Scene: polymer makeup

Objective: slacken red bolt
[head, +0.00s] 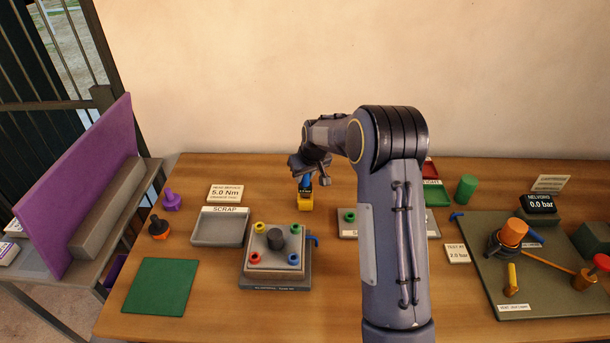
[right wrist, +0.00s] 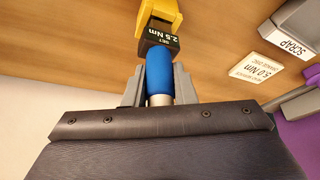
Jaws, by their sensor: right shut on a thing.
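The red bolt (head: 255,258) sits at the front left corner of a grey block fixture (head: 262,272). Yellow, green and blue bolts are at its other corners, around a dark central knob. My right gripper (head: 306,172) is behind the fixture, apart from the red bolt. In the right wrist view the gripper (right wrist: 160,88) is shut on the blue handle of a torque tool (right wrist: 158,68). The tool has a yellow end and a dark display reading 2.5 Nm. I cannot tell whether it touches the table. My left gripper is out of view.
A grey scrap tray (head: 220,230) stands left of the fixture, with a 5.0 Nm card (head: 225,193) behind it. A green mat (head: 160,286) lies front left. A board with a pump-like assembly (head: 540,270) fills the right side. My right arm hides part of the middle.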

